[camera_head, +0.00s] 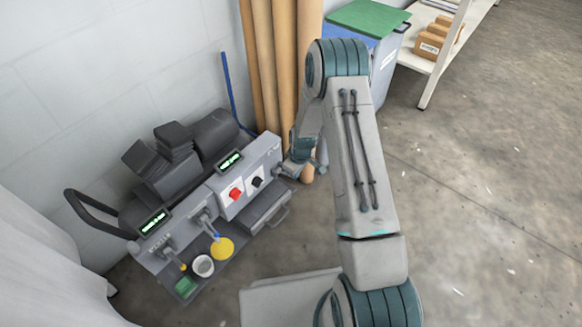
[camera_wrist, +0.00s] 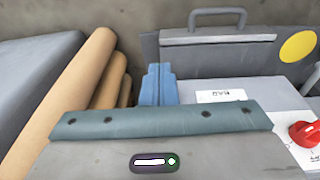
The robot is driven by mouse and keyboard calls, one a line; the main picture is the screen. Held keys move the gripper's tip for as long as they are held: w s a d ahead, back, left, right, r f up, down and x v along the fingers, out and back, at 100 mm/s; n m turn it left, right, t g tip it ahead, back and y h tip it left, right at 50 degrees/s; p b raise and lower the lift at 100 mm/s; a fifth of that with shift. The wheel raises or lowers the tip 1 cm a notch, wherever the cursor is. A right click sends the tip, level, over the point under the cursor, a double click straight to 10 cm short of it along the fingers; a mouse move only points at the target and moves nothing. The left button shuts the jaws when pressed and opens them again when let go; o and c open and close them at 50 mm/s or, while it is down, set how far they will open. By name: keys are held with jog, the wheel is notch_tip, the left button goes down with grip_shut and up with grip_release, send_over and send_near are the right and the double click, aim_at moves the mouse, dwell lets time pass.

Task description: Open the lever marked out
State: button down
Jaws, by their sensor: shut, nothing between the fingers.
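The grey calender press (camera_head: 233,200) stands against the wall. Its front has a red knob (camera_head: 235,193) and a black knob (camera_head: 257,182) on light plates. Farther left are a lever with a blue tip (camera_head: 214,236) and another with a yellow tip (camera_head: 182,266). I cannot read which lever is marked out. My gripper (camera_head: 283,172) is at the press's right end, partly hidden by my arm. In the wrist view its blue fingers (camera_wrist: 158,85) are together and empty, left of a white label (camera_wrist: 222,95) too small to read. The red knob shows there at the right edge (camera_wrist: 305,132).
A drawer with a handle (camera_head: 268,214) juts out below the knobs. A yellow disc (camera_head: 222,249), a white cup (camera_head: 203,266) and a green block (camera_head: 186,287) sit at the front left. Brown rolls (camera_head: 270,60) stand behind my gripper. The floor on the right is clear.

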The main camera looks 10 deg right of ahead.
jog(key=shift+s+d+f+b, duration=0.2)
jog(key=shift+s+d+f, duration=0.05)
jog(key=shift+f, duration=0.4)
jog(key=shift+s+d+f+b, duration=0.2)
jog(key=shift+d+f, duration=0.05)
jog(key=shift+f, duration=0.35)
jog(key=shift+s+d+f+b, duration=0.2)
jog(key=shift+s+d+f, duration=0.05)
jog(key=shift+f, duration=0.4)
jog(key=shift+w+a, duration=0.1)
jog(key=shift+w+a+r, duration=0.25)
jog(key=shift+w+a, duration=0.2)
jog(key=shift+w, duration=0.05)
jog(key=shift+a, duration=0.1)
jog(key=s+d+r+p, duration=0.4)
jog(key=s+r+p, duration=0.2)
jog(key=r, duration=0.5)
jog(key=shift+s+d, duration=0.15)
jog(key=shift+d, duration=0.2)
